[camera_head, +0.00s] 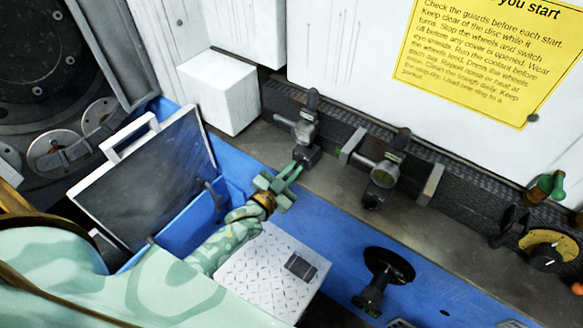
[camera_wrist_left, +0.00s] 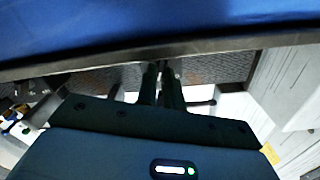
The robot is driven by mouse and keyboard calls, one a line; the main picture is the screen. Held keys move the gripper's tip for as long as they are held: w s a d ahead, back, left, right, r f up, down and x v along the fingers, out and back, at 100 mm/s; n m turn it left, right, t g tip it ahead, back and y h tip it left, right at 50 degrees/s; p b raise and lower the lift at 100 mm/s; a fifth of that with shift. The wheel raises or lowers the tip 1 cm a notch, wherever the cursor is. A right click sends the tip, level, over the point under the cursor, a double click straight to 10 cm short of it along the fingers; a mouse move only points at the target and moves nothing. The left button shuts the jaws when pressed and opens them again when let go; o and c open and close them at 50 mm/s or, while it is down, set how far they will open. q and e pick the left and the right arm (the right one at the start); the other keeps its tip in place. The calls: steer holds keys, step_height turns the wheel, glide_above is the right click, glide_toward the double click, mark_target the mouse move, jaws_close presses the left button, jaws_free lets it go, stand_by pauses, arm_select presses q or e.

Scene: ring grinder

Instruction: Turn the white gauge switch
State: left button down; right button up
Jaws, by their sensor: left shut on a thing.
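No clearly white switch shows, and I cannot tell which part is the white gauge switch. My left gripper (camera_head: 296,168) reaches up from the lower left, its narrow green fingers close together at the foot of the left fixture. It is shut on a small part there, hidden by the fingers. In the left wrist view the dark fingers (camera_wrist_left: 162,68) meet in front of the rail. My right gripper is not in view.
A white box (camera_head: 217,92) stands behind, left of the fixture. A blue tray with a grey lid (camera_head: 150,175) is left of my arm. A tread-plate box (camera_head: 265,270) is close below my wrist. A black round knob (camera_head: 388,266) and a yellow dial (camera_head: 546,254) are to the right.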

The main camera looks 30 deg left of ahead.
arm_select(q)
steer(key=n+p, duration=0.1)
steer(key=n, duration=0.2)
steer(key=shift+a+r+n+p, duration=0.1)
steer(key=shift+r+n+p, duration=0.05)
steer(key=shift+n+p, duration=0.15)
steer(key=n+p, duration=0.1)
steer(key=n, duration=0.2)
steer(key=shift+a+n, duration=0.1)
steer(key=shift+n, duration=0.2)
steer(key=n, duration=0.5)
steer(key=shift+a+n+p, duration=0.1)
steer(key=shift+n+p, duration=0.2)
steer(key=shift+p, duration=0.1)
steer(key=c, duration=1.8)
jaws_free()
steer(key=shift+f, duration=0.2)
